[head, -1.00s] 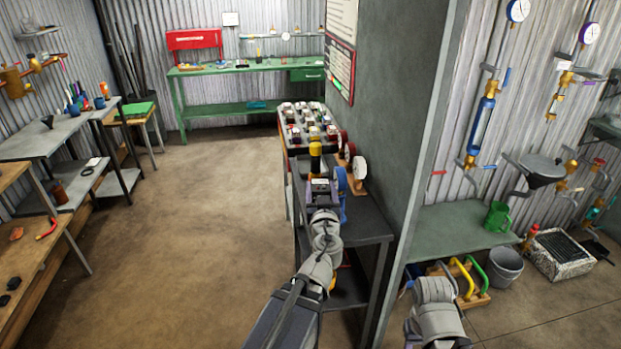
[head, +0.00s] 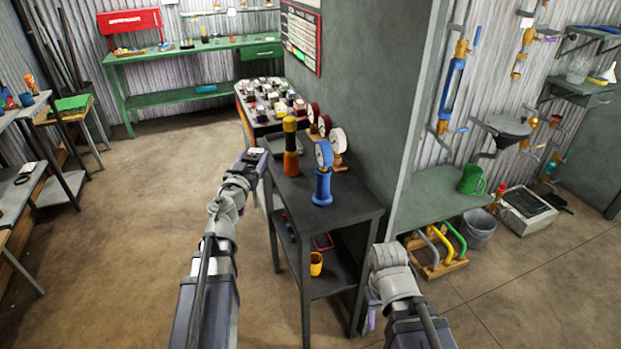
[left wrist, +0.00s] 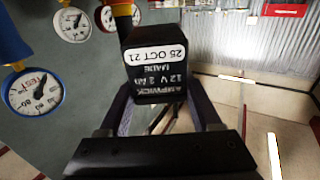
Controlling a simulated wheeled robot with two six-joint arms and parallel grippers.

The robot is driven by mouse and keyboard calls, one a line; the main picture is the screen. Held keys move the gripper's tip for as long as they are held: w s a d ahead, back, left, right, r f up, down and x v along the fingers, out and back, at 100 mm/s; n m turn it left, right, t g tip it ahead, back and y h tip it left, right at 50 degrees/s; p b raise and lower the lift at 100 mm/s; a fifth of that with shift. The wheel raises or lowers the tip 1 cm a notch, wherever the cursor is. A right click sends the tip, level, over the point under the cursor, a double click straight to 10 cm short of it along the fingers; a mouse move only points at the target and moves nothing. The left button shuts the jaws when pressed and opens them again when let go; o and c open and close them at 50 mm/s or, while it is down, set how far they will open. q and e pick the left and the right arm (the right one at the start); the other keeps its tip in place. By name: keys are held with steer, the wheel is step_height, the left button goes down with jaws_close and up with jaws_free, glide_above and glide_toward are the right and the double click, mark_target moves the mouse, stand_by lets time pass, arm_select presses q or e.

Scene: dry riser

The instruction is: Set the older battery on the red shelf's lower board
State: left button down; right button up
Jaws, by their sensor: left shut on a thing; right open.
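My left gripper (head: 250,160) is shut on a black battery (left wrist: 158,68), at the left edge of the dark table in the head view. In the left wrist view the battery's white label reads 25 OCT 21, with 12 V below. The battery shows only small in the head view (head: 257,152).
The dark table (head: 345,207) holds a blue gauge (head: 323,172), other gauges and an orange-black tool (head: 291,147). A yellow mug (head: 316,263) is on its lower board. Many small blocks fill a tray (head: 270,100) behind. Open floor (head: 150,200) lies left, towards the green bench (head: 190,52).

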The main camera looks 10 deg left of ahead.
arm_select(q)
steer(key=shift+s+a+f+m+h+b, duration=1.15)
steer(key=shift+a+f+m+h+b, duration=0.45)
steer(key=shift+a+h, duration=0.85)
steer(key=shift+w+d+f+b, duration=0.55)
steer(key=shift+w+d, duration=1.3)
steer(key=shift+d, duration=0.85)
steer(key=shift+w+d+f+b, duration=0.5)
steer(key=shift+w+d, duration=1.3)
steer(key=shift+d, duration=0.9)
steer(key=shift+w+d+f+b, duration=0.5)
steer(key=shift+w+d, duration=1.35)
steer(key=shift+d, duration=0.85)
step_height(320, 180, down, 3)
steer(key=b, duration=0.3)
steer(key=shift+f+b, duration=0.15)
steer(key=shift+b, duration=0.15)
steer(key=shift+d+f, duration=0.1)
steer(key=shift+f, duration=0.2)
steer(key=shift+w+d+r, duration=0.1)
